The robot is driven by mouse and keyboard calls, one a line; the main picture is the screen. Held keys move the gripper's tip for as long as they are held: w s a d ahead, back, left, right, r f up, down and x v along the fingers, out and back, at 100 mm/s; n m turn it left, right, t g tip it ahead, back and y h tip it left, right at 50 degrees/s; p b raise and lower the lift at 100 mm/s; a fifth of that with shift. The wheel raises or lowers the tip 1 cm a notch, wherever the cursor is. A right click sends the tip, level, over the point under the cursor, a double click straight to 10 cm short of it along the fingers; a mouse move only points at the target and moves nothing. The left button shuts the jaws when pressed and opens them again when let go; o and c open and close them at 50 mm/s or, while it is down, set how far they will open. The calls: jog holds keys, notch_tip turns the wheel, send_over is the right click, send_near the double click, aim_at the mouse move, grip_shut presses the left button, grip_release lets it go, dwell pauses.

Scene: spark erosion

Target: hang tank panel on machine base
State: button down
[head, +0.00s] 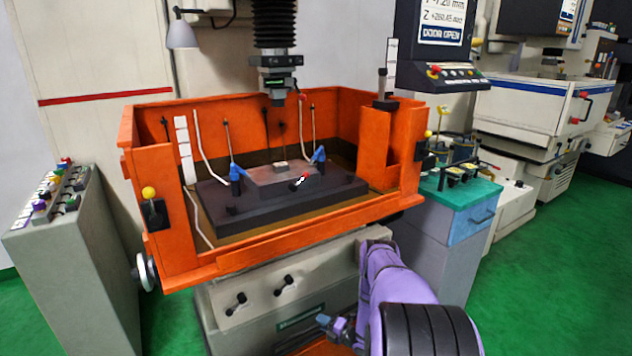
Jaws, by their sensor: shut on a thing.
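The machine base (235,302) is light grey and stands below an orange work tank (152,245). The tank's front is open above a low orange sill, and its side and back walls stand up. My purple arm reaches in from the lower right. My gripper (333,324) is low in front of the base, shut on an orange tank panel (318,349). Only a strip of the panel shows at the bottom edge; the rest is cut off by the picture or hidden behind my arm. I cannot tell the panel's full tilt.
A dark worktable (225,215) with a clamped grey block lies in the tank under the machine head (275,75). A control box (70,240) stands left; a teal-topped cabinet (455,190) stands right. Black handles and a handwheel (146,272) stick out. Green floor (540,270) is clear at right.

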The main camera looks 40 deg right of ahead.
jog(key=shift+w+d+f, duration=0.1)
jog(key=shift+f, duration=0.35)
dwell(0.9)
jog(key=c, duration=1)
grip_release()
jog(key=o, duration=0.4)
jog(key=shift+f, duration=0.15)
jog(key=shift+o, duration=0.2)
jog(key=shift+s, duration=0.2)
jog(key=v, duration=0.8)
jog(key=shift+s, duration=0.4)
